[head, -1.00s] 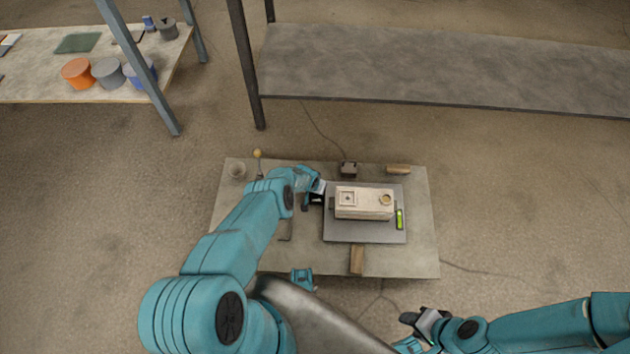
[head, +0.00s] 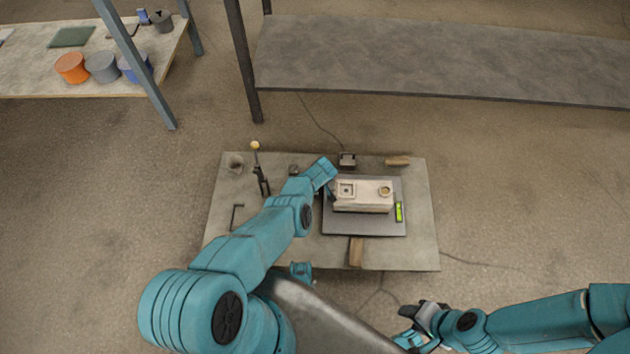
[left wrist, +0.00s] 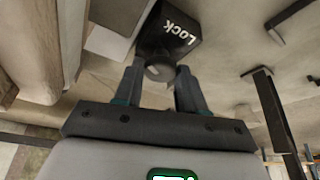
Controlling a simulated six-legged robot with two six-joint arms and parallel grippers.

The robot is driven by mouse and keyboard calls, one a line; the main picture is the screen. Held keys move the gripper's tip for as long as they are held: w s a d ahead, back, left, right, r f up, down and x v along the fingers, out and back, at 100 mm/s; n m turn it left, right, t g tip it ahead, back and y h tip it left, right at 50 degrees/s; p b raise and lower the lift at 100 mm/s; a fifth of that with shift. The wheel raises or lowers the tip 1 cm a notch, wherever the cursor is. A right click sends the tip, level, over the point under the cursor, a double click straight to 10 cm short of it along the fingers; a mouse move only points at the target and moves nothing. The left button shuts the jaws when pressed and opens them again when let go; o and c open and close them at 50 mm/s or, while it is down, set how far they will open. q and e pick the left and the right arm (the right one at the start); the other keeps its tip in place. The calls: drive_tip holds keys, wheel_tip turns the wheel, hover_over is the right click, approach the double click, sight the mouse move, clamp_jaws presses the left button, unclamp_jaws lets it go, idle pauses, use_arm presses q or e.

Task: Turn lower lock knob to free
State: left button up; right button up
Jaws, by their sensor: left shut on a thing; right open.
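A black block marked "Lock" (left wrist: 170,32) fills the upper middle of the left wrist view. Its round grey knob (left wrist: 159,70) faces my left gripper (left wrist: 158,84), whose two fingers are closed on its sides. In the head view my left forearm reaches to the left edge of the pale mould block (head: 362,196); the fingers and the knob are hidden there. The knob's exact angle is hard to tell. My right gripper (head: 411,324) is open and empty, off the table's front edge at the lower right.
The mould block stands on a dark plate (head: 363,228) beside a green level (head: 399,211). A small dark box (head: 347,160), wooden pieces (head: 356,252) and a cup (head: 235,164) are on the low table (head: 222,225). A grey shelf (head: 440,60) stands behind.

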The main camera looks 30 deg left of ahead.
idle(0.3)
use_arm(q)
drive_tip(key=o, duration=1)
drive_tip(key=shift+o, duration=0.2)
drive_tip(key=shift+r, duration=0.1)
drive_tip(key=p+v, duration=1.6)
drive_tip(key=p, duration=0.3)
drive_tip(key=shift+p, duration=0.4)
drive_tip(key=shift+w+d, duration=0.1)
